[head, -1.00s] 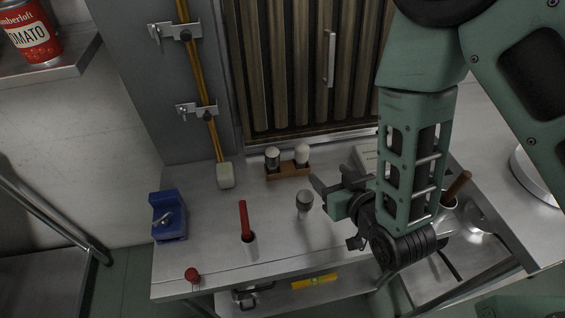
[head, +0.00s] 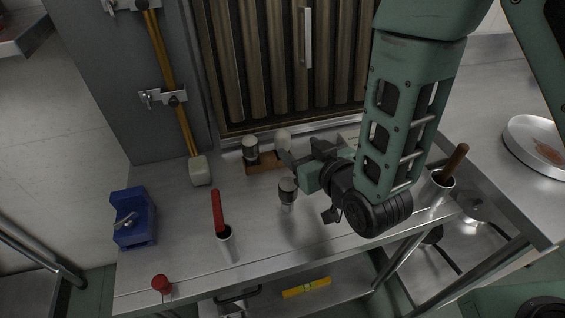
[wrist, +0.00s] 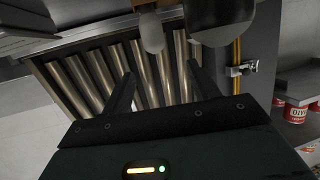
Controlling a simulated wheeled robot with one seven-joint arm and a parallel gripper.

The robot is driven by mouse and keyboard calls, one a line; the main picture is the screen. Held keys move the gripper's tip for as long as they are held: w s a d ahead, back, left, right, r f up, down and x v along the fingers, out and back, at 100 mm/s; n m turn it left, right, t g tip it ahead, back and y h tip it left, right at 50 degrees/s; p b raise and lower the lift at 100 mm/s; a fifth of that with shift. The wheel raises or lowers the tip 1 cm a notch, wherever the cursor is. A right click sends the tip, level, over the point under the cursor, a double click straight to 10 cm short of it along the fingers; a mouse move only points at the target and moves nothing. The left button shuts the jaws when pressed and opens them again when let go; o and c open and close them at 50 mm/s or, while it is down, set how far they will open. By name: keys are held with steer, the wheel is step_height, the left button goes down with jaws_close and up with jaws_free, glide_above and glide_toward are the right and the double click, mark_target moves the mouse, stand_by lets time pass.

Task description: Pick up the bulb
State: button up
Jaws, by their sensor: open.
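The bulb (head: 288,188) appears to be the rounded grey-topped piece standing upright on the steel bench, with a narrower pale base. My gripper (head: 299,181) is just to its right in the head view, its jaws apart and nothing seen between them. In the wrist view my gripper's fingers (wrist: 158,82) are spread, with only the slatted panel behind the gap. The bulb shows there as a large pale dome (wrist: 222,22), cut by the top edge and beyond the right finger. In the head view the gripper partly hides the bench behind it.
A wooden rack (head: 262,169) behind the bulb holds a dark-topped and a white-topped piece. A blue vise-like block (head: 133,218) and a red knob (head: 161,284) are further left. A wooden-handled tool (head: 455,160) stands right.

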mark_target(279, 131)
steer(key=b, duration=0.3)
steer(key=shift+w+f, duration=0.1)
steer(key=shift+f, duration=0.3)
steer(key=x, duration=0.6)
steer(key=shift+w+a+r, duration=0.2)
steer(key=shift+w, duration=0.15)
steer(key=shift+d+f+p+x, duration=0.15)
steer(key=shift+p+x, duration=0.25)
steer(key=shift+x, duration=1.05)
steer(key=shift+d+f+p+x, duration=0.15)
steer(key=shift+p+x, duration=0.25)
steer(key=shift+x, duration=1)
jaws_close()
steer(key=shift+w+r, duration=0.1)
steer(key=shift+r, duration=0.05)
